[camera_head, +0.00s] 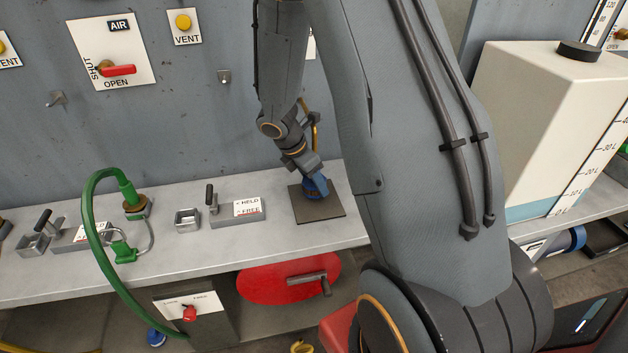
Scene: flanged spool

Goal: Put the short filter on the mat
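The mat (328,208) is a dark square lying on the grey bench top, right of centre. A small blue piece (316,187), possibly the short filter, is over the mat at the end of my arm. My gripper (313,178) points down at the mat and is right at the blue piece. The fingers are too small and too covered to tell whether they are open or shut on it. I cannot tell whether the blue piece touches the mat.
A green hose (88,205) with a green fitting arches over the bench's left part. A latch block marked HELD and FREE (238,213) stands left of the mat, beside a small square socket (187,220). A white tank (535,120) stands at the right.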

